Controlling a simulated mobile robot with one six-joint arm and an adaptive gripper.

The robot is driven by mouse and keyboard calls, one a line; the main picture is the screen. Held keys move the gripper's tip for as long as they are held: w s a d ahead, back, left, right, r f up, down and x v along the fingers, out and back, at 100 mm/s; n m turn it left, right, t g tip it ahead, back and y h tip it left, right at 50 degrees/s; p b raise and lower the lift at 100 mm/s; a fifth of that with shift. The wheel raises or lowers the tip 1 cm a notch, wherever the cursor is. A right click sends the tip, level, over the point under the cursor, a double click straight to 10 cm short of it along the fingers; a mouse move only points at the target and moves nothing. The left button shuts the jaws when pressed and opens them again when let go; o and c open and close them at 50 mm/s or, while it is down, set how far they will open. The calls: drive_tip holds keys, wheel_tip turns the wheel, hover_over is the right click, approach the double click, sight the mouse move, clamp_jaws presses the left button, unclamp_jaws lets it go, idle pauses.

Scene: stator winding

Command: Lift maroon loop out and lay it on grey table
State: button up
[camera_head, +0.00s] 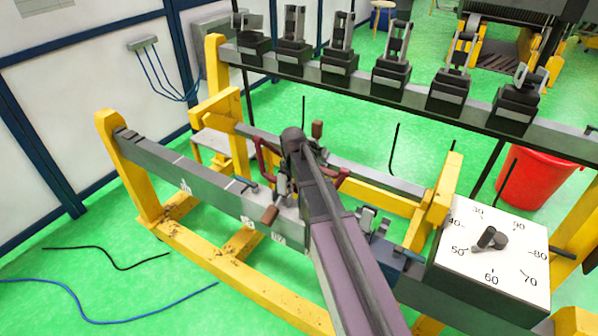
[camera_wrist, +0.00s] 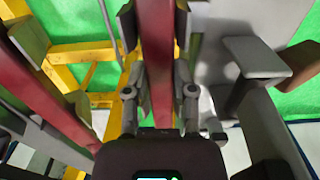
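The maroon loop (camera_head: 264,163) sits in the winding fixture, partly hidden behind my arm; its other side shows right of the arm. In the wrist view one maroon bar of the loop (camera_wrist: 157,55) runs between the fingers of my gripper (camera_wrist: 156,24), with a finger pad against each side. My gripper looks shut on this bar. A second maroon bar (camera_wrist: 48,90) slants along the left of that view. In the head view my arm hides most of the gripper. A low table with a pale grey top (camera_head: 213,143) stands behind the fixture at left.
A grey rail on yellow supports (camera_head: 200,185) carries the clamps around the loop. Brown-handled clamps (camera_head: 270,214) stand close to my gripper. A dial box (camera_head: 492,250) is at right, a red bucket (camera_head: 532,180) behind it. A rail of several black clamps (camera_head: 392,72) crosses the back.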

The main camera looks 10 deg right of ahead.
clamp_jaws()
drive_tip(key=shift+r, duration=0.25)
drive_tip(key=shift+s+a+r+p, duration=0.15)
drive_tip(key=shift+a+r+p, duration=0.05)
drive_tip(key=shift+r+p, duration=0.75)
drive_tip(key=shift+s+a+r+p, duration=0.15)
drive_tip(key=shift+r+p, duration=0.6)
drive_tip(key=shift+p, duration=0.3)
drive_tip(key=shift+s+a+r, duration=0.1)
